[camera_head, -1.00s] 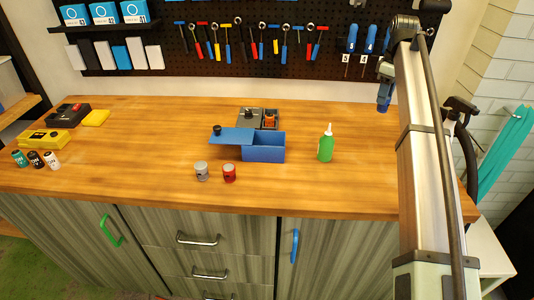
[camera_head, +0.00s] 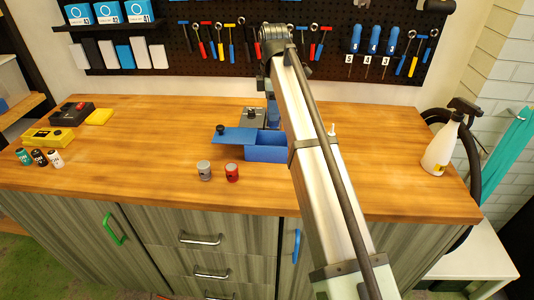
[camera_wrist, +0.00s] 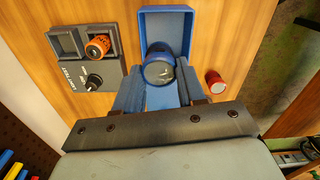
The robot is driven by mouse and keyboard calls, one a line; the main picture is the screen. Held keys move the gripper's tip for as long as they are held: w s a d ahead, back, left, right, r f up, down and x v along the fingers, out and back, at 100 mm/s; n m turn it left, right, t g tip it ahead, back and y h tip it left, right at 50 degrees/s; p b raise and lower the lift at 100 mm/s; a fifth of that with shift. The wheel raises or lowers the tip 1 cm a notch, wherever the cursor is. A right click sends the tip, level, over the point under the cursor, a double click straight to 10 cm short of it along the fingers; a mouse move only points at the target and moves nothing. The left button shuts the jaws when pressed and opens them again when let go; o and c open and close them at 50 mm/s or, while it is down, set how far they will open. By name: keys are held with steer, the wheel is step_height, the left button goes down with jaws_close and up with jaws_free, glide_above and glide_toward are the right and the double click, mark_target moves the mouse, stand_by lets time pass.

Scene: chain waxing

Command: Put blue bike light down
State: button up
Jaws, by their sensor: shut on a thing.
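My gripper (camera_wrist: 160,76) is shut on the blue bike light (camera_wrist: 159,70), whose dark round lens shows between the two blue fingers in the wrist view. The light appears in front of the open blue box (camera_wrist: 188,28) in that view; its height above the box cannot be told. In the head view the box (camera_head: 268,154) stands mid-counter, its blue lid (camera_head: 238,136) with a black knob slid to the left. There the blue gripper (camera_head: 272,112) is partly hidden by my arm, behind the box, and the light cannot be made out.
A grey tester panel (camera_wrist: 93,88) has a black knob, an orange object (camera_wrist: 98,47) in one slot and an empty slot. A white spray bottle (camera_head: 441,150) stands right. The counter's left-middle is clear.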

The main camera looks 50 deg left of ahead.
steer(key=shift+n, duration=0.3)
steer(key=shift+s+a+f, duration=0.1)
steer(key=shift+s+f, duration=0.25)
steer(key=shift+f, duration=1.35)
steer(key=shift+s+a+f, duration=0.15)
steer(key=shift+s+f, duration=0.25)
steer(key=shift+f, duration=1.25)
steer(key=shift+s+a+f, duration=0.1)
steer(key=shift+s+f, duration=0.25)
steer(key=shift+f, duration=1.35)
steer(key=o, duration=0.9)
steer(key=shift+f, duration=0.15)
steer(key=shift+c, duration=0.2)
step_height(320, 180, up, 12)
